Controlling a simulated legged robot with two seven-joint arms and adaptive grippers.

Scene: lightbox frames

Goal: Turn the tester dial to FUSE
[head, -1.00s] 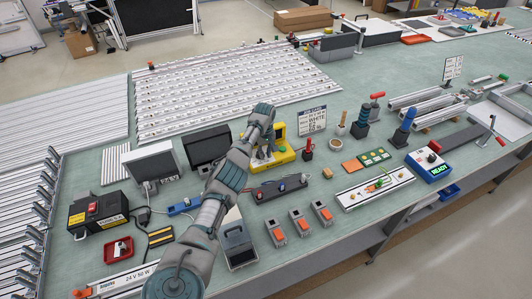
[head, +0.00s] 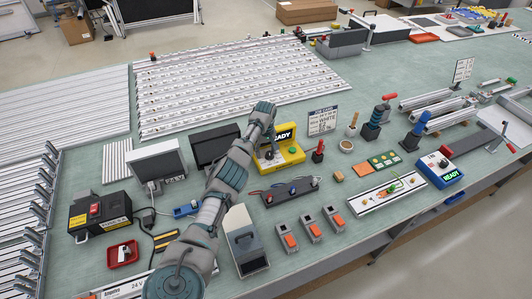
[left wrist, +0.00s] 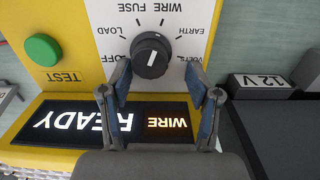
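The yellow tester (head: 293,155) stands mid-bench in the head view, its lit screen reading READY. In the left wrist view the black tester dial (left wrist: 151,56) is on a pale panel, with labels such as OFF, LOAD, FUSE, WIRE and EARTH around it, upside down. Its white pointer line points up and slightly right, towards WIRE. The tester's screen (left wrist: 110,122) shows READY and WIRE. My left gripper (left wrist: 158,75) is open, its fingertips apart near the lower sides of the dial. It also shows over the tester in the head view (head: 265,112). My right gripper is out of view.
A green TEST button (left wrist: 43,49) is beside the dial. A job card (head: 323,121) reading WHITE stands right of the tester. A dark strip with leads (head: 290,190) and several orange-marked blocks lie in front. A dark lightbox (head: 215,146) stands to the left.

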